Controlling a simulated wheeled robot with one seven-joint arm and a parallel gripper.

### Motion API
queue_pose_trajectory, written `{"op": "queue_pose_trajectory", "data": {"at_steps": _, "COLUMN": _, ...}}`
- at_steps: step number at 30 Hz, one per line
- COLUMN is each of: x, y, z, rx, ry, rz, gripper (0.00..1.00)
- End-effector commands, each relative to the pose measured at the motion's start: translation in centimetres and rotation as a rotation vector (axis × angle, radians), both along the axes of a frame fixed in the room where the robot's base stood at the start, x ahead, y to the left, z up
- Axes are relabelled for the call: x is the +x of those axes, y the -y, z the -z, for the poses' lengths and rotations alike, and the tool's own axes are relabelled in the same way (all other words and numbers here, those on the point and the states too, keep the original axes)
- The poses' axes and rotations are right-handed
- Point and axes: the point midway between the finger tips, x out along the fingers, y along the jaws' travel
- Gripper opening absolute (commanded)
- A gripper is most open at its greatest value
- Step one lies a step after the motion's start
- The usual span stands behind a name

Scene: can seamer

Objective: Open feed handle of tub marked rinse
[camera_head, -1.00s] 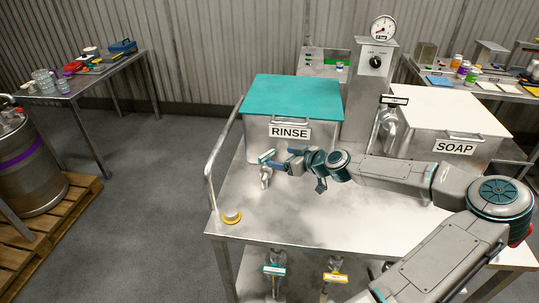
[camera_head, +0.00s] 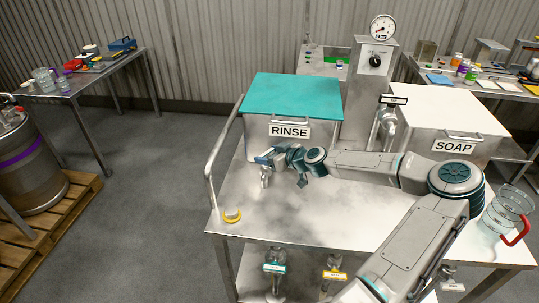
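The rinse tub (camera_head: 270,135) is a metal box with a teal lid (camera_head: 292,96) and a RINSE label (camera_head: 290,131). Its feed valve (camera_head: 265,176) stands low at its front left. The valve's handle is mostly hidden by my gripper (camera_head: 267,157). My gripper reaches in from the right, and its fingertips are at the handle. I cannot tell whether they touch or close on it.
The soap tub (camera_head: 420,140), with a white lid, is on the right of the metal cart (camera_head: 300,225). A gauge column (camera_head: 369,95) stands between the tubs. A yellow-ringed button (camera_head: 232,216) is at the cart's front left. A glass jug with a red handle (camera_head: 508,213) stands at right.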

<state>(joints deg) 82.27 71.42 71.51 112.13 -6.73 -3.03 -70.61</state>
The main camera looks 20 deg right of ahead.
Motion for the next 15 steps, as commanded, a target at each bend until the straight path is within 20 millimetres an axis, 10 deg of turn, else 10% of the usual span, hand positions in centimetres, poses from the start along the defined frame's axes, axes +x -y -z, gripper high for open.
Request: {"op": "queue_pose_trajectory", "data": {"at_steps": 15, "x": -0.08, "y": -0.27, "z": 0.23, "rx": -0.006, "ry": -0.002, "rz": 0.140, "gripper": 0.46}}
